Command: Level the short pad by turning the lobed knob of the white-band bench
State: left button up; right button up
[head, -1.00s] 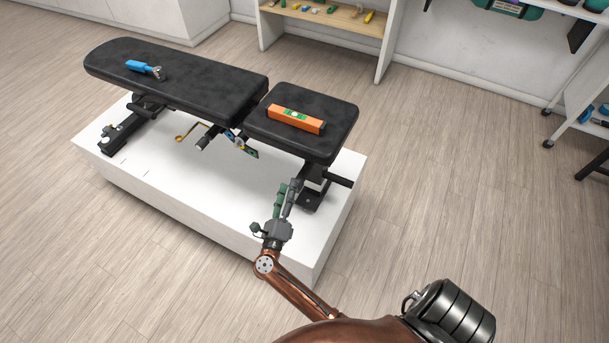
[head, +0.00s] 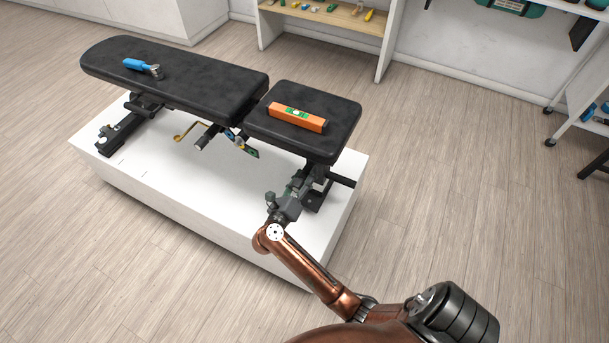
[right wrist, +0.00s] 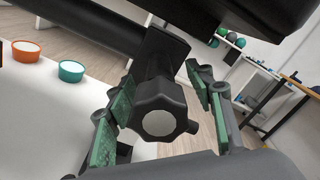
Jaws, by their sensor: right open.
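The black short pad (head: 325,140) is at the right end of the bench, with an orange spirit level (head: 297,118) lying on it. A dark lobed knob (right wrist: 158,113) with a pale round cap is below the pad, in the middle of the right wrist view. My right gripper (head: 302,182) is under the pad's near side. In the right wrist view its green-lined fingers are open, one on each side of the knob. I cannot tell whether either finger touches it. The knob is hidden in the head view. My left gripper is not in view.
The bench stands on a white plinth (head: 150,190). The long pad (head: 180,85) carries a blue-handled tool (head: 142,66). A yellow-ended piece (head: 184,134) sticks out below it. Orange (right wrist: 25,52) and teal (right wrist: 71,71) round items are at the left in the wrist view.

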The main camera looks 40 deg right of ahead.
jog(key=c, duration=1.2)
